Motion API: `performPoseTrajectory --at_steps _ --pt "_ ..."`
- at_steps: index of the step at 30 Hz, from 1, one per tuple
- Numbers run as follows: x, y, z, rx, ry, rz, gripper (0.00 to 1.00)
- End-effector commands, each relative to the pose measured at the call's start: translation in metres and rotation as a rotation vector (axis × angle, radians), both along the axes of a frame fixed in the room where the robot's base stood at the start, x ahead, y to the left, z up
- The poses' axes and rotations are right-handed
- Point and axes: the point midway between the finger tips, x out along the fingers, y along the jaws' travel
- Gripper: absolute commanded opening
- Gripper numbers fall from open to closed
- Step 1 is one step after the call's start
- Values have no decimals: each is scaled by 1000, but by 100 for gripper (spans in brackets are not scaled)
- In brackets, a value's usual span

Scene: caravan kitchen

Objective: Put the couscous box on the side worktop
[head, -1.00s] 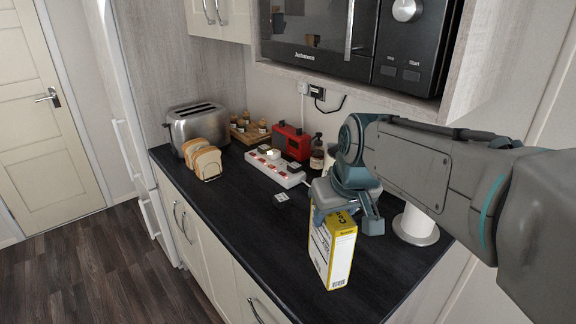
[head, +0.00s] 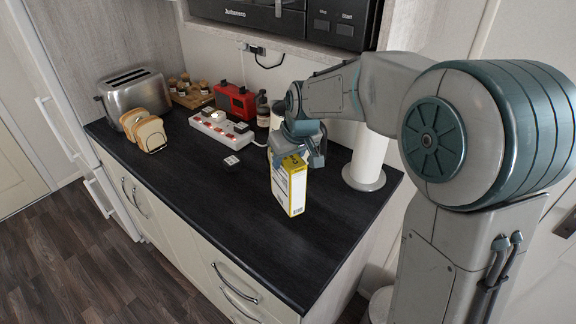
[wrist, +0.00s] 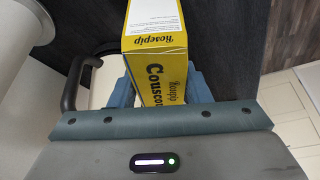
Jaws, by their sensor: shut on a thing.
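The couscous box (head: 291,187) is yellow and white and upright, over the front right part of the dark worktop (head: 215,205). My gripper (head: 299,156) is shut on its upper part. In the wrist view the box (wrist: 158,50) sits between the blue fingers (wrist: 160,90), with "Rosepip" and "Couscous" lettering showing. I cannot tell whether the bottom of the box touches the worktop. The far side of the box is hidden.
A paper towel roll on a holder (head: 366,160) stands right of the box. A toaster (head: 133,95), bread in a rack (head: 145,128), a power strip (head: 220,128), a red radio (head: 235,101) and a brown bottle (head: 263,110) stand behind. The front middle is clear.

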Motion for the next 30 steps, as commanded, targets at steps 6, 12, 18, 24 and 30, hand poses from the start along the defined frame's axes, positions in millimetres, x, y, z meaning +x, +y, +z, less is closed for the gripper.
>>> performPoseTrajectory --at_steps 6,12,18,24,30 --pt "3 0 -16 0 1 0 0" --pt "3 0 -39 0 -1 0 0" --pt "4 0 -41 1 -4 0 0" --pt "3 0 -45 1 -4 0 0" --pt "3 0 -44 0 -1 0 65"
